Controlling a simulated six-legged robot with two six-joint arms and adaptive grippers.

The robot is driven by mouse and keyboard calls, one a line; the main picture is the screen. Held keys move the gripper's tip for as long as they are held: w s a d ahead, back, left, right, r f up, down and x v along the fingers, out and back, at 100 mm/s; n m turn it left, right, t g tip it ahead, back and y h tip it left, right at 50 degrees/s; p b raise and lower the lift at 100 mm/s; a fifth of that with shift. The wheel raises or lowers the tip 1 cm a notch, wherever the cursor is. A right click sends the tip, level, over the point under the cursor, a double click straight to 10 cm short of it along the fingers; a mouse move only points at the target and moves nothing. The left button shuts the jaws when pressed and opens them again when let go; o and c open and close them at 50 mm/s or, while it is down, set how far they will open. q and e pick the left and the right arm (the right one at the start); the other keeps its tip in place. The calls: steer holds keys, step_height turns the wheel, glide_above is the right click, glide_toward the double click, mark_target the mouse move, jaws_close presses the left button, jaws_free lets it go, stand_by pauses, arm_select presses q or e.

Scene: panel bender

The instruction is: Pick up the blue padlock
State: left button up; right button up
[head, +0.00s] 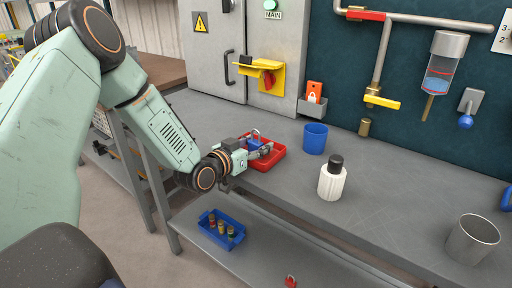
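The blue padlock (254,145) is at the red tray (272,161) on the grey workbench, with its shackle pointing up. My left gripper (265,151) reaches in from the left over the tray, with its fingers right at the padlock. The fingers are small and overlap the padlock in this view, so I cannot tell whether they are closed on it. I also cannot tell whether the padlock rests on the tray floor. My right gripper is not in view.
A blue cup (314,139) and a white bottle with black cap (332,180) stand right of the tray. A metal cup (472,240) stands far right. A grey cabinet (215,50) is behind. A blue bin (222,232) sits on the lower shelf.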

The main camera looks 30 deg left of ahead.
arm_select(q)
steer(key=c, duration=0.9)
